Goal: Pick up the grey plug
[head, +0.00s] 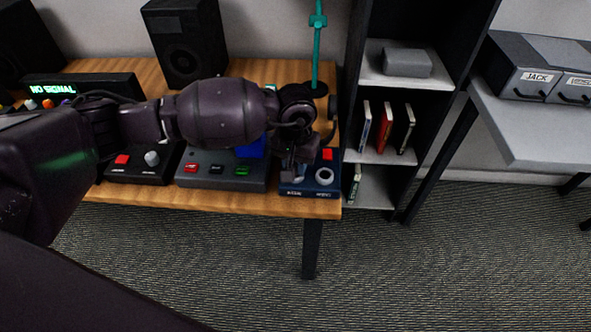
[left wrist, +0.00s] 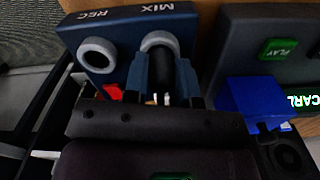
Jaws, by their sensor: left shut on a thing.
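My left gripper (head: 297,172) is over the dark blue box (head: 322,180) at the table's right end. In the left wrist view, the gripper (left wrist: 163,88) is shut on a dark grey thing (left wrist: 160,78), which looks like the grey plug. The fingers are at the pale ring marked MIX (left wrist: 158,38) on that box. I cannot tell whether the plug's end is inside the ring or just above it. A second ring, marked REC (left wrist: 97,52), is free. The fingers and wrist hide most of the plug. My right gripper is not in view.
A grey box with red, black and green buttons (head: 222,178) stands to the left, with a blue block (left wrist: 252,103) beside the gripper. A teal post (head: 316,50) rises behind. Shelves (head: 372,190) stand right of the table (head: 230,203). Labelled bins (head: 525,77) are farther right.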

